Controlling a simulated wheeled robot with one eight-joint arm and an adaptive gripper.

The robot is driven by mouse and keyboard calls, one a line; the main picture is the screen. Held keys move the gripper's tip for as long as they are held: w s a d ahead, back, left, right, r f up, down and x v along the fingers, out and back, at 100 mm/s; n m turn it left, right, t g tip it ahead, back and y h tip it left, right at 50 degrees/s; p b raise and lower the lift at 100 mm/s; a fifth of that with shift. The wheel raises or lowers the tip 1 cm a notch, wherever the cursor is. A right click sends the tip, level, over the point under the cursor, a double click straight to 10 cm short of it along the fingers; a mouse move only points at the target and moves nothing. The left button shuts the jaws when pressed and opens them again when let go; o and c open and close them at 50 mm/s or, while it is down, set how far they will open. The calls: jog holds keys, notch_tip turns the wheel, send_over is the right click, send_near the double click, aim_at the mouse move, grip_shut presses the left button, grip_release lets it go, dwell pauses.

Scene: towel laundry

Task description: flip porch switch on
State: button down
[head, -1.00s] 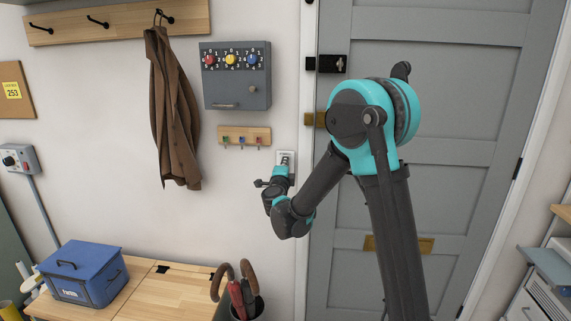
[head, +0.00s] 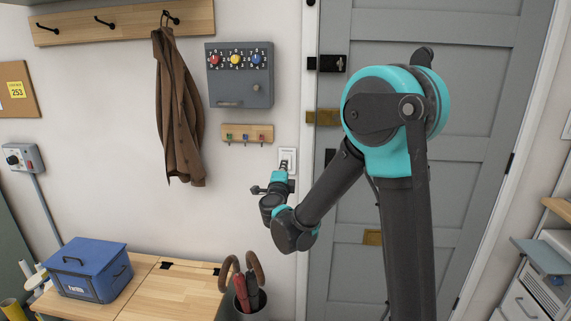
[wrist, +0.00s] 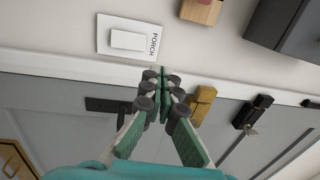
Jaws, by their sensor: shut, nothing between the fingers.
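The porch switch is a white wall plate (wrist: 104,36) with a white rocker (wrist: 128,40) and the word PORCH on it, in the upper left of the wrist view. In the head view the plate (head: 291,154) is on the wall just left of the door frame, its lower part covered by my gripper (head: 283,167). In the wrist view my gripper (wrist: 161,76) is shut and empty, with its fingertips just beside the plate near the PORCH label. I cannot tell whether the tips touch the wall, or which way the rocker is set.
A key rack (head: 236,132) and a grey box with coloured knobs (head: 240,92) hang above left of the switch. The grey door (head: 440,150) with its hardware is to the right. A brown coat (head: 176,120), a blue box (head: 85,270) and an umbrella stand (head: 250,311) are left and below.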

jog(key=shift+s+r, duration=0.15)
jog(key=shift+s, duration=1.45)
jog(key=s+d+f+n+g, duration=0.7)
jog(key=s+d+f+n, duration=0.2)
jog(key=s+d+f, duration=0.3)
jog(key=s+d+f+n+g, duration=0.8)
jog(key=s+d+f, duration=0.3)
jog(key=s+d, duration=0.3)
jog(key=s+n, duration=0.1)
jog(key=s, duration=0.2)
jog(key=shift+d+f+y, duration=0.3)
jog(key=shift+d+f, duration=0.05)
jog(key=shift+d, duration=0.05)
